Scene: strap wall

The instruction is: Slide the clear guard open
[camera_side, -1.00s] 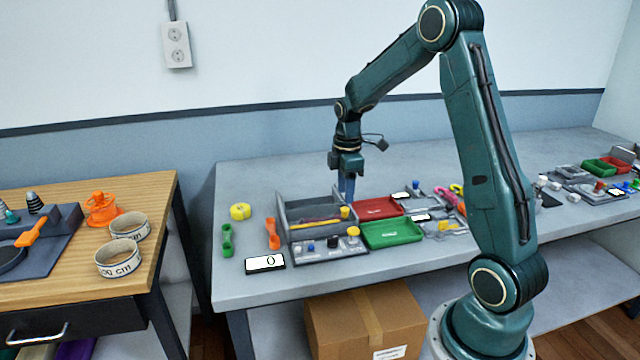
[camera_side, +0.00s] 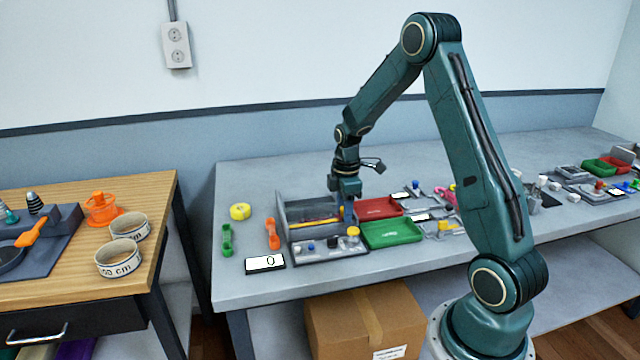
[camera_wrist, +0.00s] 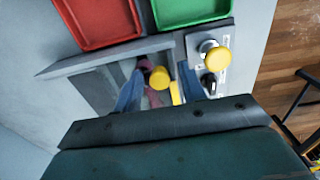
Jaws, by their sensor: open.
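The grey strap-wall fixture (camera_side: 296,212) stands at the bench's front left, with an upright back plate and a front panel. The clear guard is hard to make out in either view. A yellow knob (camera_wrist: 160,77) shows between my blue fingers in the wrist view, close to the left one; I cannot tell whether it is touched. A yellow strip (camera_wrist: 176,92) lies near the right finger. My gripper (camera_wrist: 163,82) is open and points down. In the side view my gripper (camera_side: 347,213) is at the fixture's right end, hiding the knob there.
A red tray (camera_side: 378,208) and a green tray (camera_side: 392,233) sit just right of the fixture. The front panel carries a yellow button (camera_side: 353,231) and dark knobs.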

